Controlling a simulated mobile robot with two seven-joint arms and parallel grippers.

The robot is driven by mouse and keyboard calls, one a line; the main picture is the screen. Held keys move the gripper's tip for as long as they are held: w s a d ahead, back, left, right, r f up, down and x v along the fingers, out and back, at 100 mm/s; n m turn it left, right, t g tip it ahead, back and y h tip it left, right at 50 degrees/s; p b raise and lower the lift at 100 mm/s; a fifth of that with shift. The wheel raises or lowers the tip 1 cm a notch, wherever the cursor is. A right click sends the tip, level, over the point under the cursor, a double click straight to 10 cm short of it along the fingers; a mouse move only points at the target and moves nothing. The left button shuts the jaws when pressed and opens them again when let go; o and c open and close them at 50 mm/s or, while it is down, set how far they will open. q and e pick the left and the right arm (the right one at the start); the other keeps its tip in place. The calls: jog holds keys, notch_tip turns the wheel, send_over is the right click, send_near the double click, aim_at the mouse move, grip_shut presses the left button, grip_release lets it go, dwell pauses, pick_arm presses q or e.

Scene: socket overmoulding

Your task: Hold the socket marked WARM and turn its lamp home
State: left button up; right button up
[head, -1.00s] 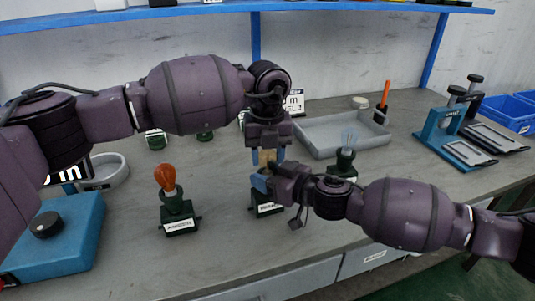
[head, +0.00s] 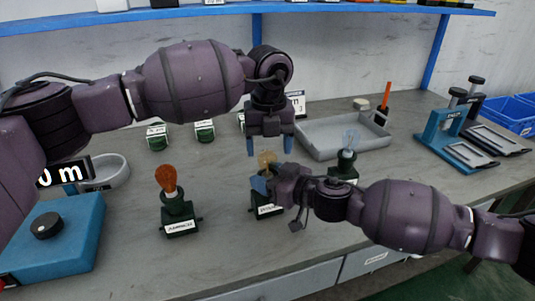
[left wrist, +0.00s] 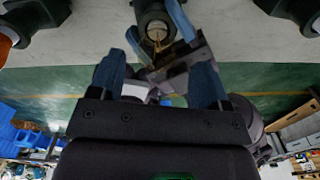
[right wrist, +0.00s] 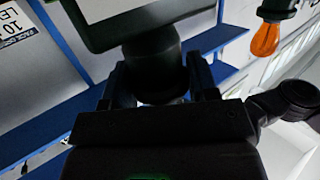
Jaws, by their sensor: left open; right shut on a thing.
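The middle socket (head: 268,209) is a dark green block with a white label too small to read. A pale amber lamp (head: 267,158) stands in its top; whether it is fully seated cannot be told. My right gripper (head: 262,187) is shut on the socket's neck from the right; the dark neck (right wrist: 152,65) fills its jaws in the right wrist view. My left gripper (head: 270,148) is open and empty, pointing down just above the lamp. In the left wrist view the lamp (left wrist: 157,33) lies beyond the open fingers.
A socket with an orange lamp (head: 166,180) stands left, and one with a clear bluish lamp (head: 350,138) stands right. A grey tray (head: 325,150) lies behind. A blue box with a black knob (head: 60,240) is at front left. Several small sockets stand at the back.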

aim_at(268, 151)
pick_arm(q)
jog(key=shift+r, duration=2.6)
pick_arm(e)
jog(key=shift+d, duration=0.1)
